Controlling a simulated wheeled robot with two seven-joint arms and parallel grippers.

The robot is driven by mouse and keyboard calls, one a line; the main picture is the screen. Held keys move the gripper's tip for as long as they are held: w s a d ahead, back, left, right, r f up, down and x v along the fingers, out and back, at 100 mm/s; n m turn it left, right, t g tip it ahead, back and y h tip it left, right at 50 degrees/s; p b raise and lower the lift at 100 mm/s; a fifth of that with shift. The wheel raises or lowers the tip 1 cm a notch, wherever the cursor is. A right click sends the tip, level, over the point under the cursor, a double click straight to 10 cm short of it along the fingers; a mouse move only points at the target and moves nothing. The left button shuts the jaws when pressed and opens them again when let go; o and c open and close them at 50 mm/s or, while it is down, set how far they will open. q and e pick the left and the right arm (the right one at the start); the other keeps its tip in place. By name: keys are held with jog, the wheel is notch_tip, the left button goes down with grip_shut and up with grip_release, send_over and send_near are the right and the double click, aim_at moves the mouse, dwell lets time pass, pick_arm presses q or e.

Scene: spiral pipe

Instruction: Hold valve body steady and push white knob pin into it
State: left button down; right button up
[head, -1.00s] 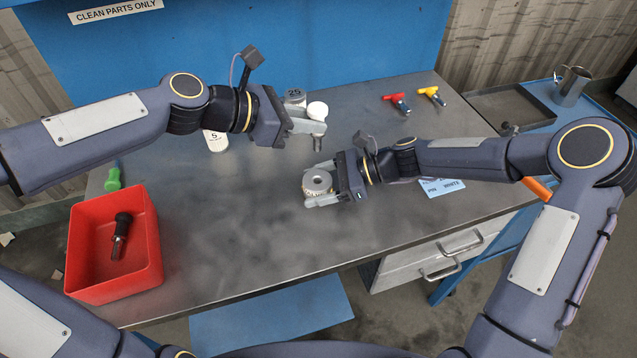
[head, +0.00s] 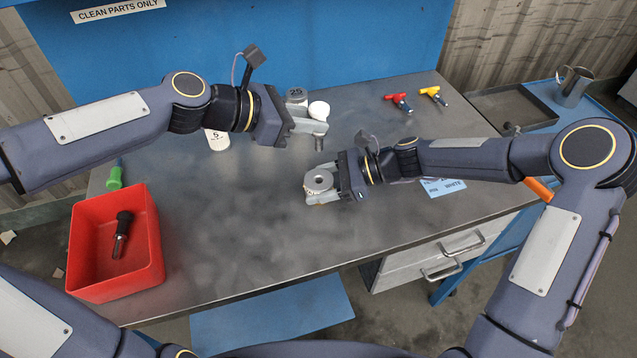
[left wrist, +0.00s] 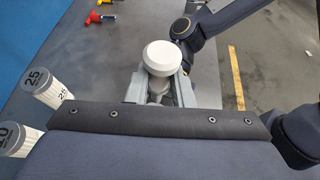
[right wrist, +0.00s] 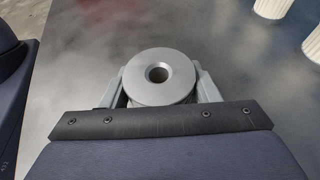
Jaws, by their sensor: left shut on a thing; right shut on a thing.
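The white knob pin (head: 319,110) has a round white cap and a grey metal pin pointing down. My left gripper (head: 317,127) is shut on it and holds it above the table; its white cap fills the middle of the left wrist view (left wrist: 161,57). The valve body (head: 318,179) is a round grey metal piece with a hole in its top. My right gripper (head: 322,183) is shut around it; the right wrist view shows the open, empty hole facing up (right wrist: 158,82). The pin is apart from the valve body, above and behind it in the head view.
A red bin (head: 115,245) with a black-handled part stands at the left. White cylinders (head: 217,139) stand behind my left gripper. A red-handled pin (head: 398,102) and a yellow-handled pin (head: 433,95) lie at the back right. A blue card (head: 443,187) lies below my right arm. The table's front middle is clear.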

pick_arm(q)
jog(key=shift+f, duration=0.1)
dwell(0.3)
send_over(310, 182)
jog(key=shift+d+f, duration=0.1)
jog(key=shift+f, duration=3.7)
jog(key=shift+f, duration=2.7)
jog(key=c, duration=1.2)
grip_release()
jog(key=v, duration=1.2)
